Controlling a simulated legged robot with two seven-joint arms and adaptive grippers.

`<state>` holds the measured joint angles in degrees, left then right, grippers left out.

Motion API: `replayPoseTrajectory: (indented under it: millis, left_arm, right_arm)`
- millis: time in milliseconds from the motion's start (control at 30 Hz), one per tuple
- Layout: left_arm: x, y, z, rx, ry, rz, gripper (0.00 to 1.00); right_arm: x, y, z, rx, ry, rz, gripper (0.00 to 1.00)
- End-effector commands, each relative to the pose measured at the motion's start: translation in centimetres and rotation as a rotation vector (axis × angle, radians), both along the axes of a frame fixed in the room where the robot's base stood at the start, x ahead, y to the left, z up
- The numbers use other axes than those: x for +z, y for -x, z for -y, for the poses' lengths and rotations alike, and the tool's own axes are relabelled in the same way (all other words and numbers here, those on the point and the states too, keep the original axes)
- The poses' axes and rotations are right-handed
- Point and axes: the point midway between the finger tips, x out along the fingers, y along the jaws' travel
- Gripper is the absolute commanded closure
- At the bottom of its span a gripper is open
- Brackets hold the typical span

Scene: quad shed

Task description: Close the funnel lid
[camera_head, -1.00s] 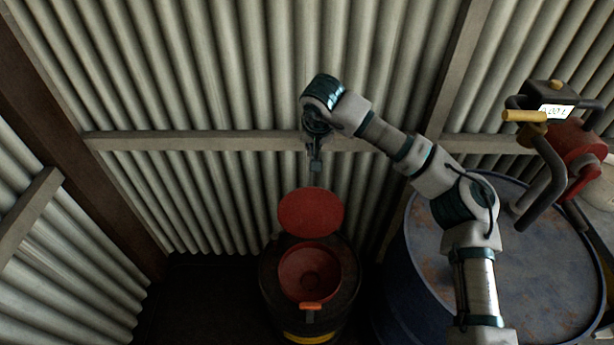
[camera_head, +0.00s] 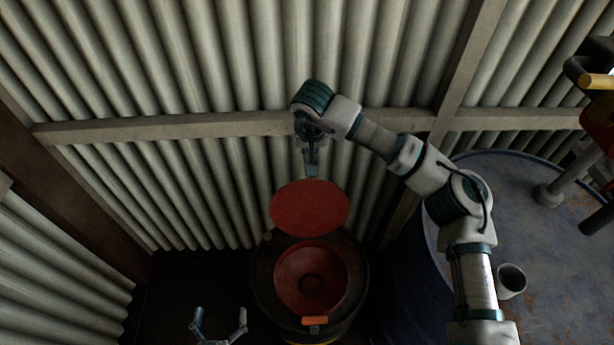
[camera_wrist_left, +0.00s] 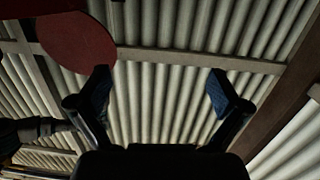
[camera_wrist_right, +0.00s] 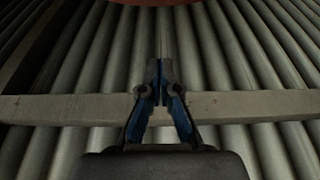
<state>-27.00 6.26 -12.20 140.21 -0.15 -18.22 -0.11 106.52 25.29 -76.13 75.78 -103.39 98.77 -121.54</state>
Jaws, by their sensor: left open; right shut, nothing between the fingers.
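The red funnel (camera_head: 296,280) sits on top of a dark drum, with an orange latch tab (camera_head: 314,321) at its front edge. Its round red lid (camera_head: 309,207) stands open, tilted up at the back of the funnel. The lid also shows in the left wrist view (camera_wrist_left: 78,42), at upper left. My right gripper (camera_head: 312,172) is shut and empty, just above and behind the top edge of the lid. It also shows shut in the right wrist view (camera_wrist_right: 160,72). My left gripper (camera_head: 219,318) is open and empty, low and to the left of the drum.
The dark drum (camera_head: 262,285) bears the funnel. A larger blue drum (camera_head: 545,250) stands at right, with a small cup (camera_head: 511,281) and a pump (camera_head: 598,120) on it. A corrugated wall with a wooden rail (camera_head: 180,128) stands close behind the lid.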

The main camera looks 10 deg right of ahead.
Motion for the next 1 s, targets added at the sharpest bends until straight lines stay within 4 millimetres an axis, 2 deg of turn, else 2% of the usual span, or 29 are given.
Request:
replayPoseTrajectory:
  millis: [233,433,700,1000]
  left_arm:
    - [2.4,-0.4,0.4,-0.001,0.061,0.199,0.00]
    - [5.0,0.1,0.6,0.000,0.120,0.388,0.00]
    - [6.3,0.5,0.6,0.001,0.138,0.453,0.00]
    - [6.3,0.2,0.6,0.000,0.142,0.461,0.00]
  right_arm:
    - [-5.3,-1.4,0.2,-0.001,0.002,-0.007,1.00]
    - [-9.3,-2.5,0.4,0.000,0.003,-0.007,1.00]
    - [-8.4,0.9,-0.2,0.003,0.001,0.000,1.00]
    - [-8.3,1.5,-0.3,-0.001,0.002,-0.001,1.00]
